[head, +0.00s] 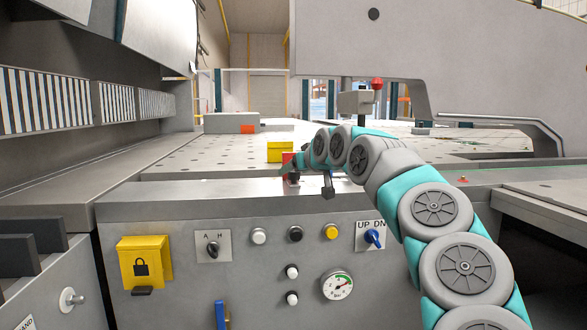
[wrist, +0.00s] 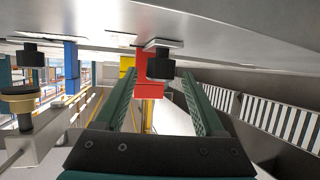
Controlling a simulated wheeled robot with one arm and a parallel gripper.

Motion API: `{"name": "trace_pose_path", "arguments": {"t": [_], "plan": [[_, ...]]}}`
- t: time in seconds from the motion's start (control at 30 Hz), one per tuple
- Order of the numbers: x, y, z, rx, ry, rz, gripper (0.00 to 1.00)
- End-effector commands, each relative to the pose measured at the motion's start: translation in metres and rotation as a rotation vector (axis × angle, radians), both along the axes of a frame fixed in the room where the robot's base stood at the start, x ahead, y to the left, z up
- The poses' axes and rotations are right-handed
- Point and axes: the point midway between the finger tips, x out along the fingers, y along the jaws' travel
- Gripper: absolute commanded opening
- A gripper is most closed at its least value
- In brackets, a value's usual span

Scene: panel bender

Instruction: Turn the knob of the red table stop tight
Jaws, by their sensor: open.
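The red table stop (wrist: 151,88) shows in the wrist view between my two green fingers. A black knob (wrist: 160,64) shows at its upper edge, between the fingertips in the picture; I cannot tell whether they touch it.
A yellow block (head: 280,150) stands just behind the red stop. An orange block (head: 248,129) is farther back on the perforated table (head: 190,157). The front panel (head: 200,275) with switches and a gauge is below. In the wrist view a blue block (wrist: 71,58) and another black knob (wrist: 29,54) are left.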

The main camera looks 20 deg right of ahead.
Motion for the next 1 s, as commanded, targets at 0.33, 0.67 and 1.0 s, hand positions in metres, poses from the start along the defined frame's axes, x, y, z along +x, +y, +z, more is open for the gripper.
{"name": "trace_pose_path", "arguments": {"t": [0.33,0.67,1.0], "plan": [[0.0127,0.0,-0.0057,-0.001,0.0,0.0,0.71],[0.0124,0.0001,-0.0056,0.0,0.0,0.0,0.47],[0.0124,0.0,-0.0056,0.0,0.0,0.0,0.09]]}}
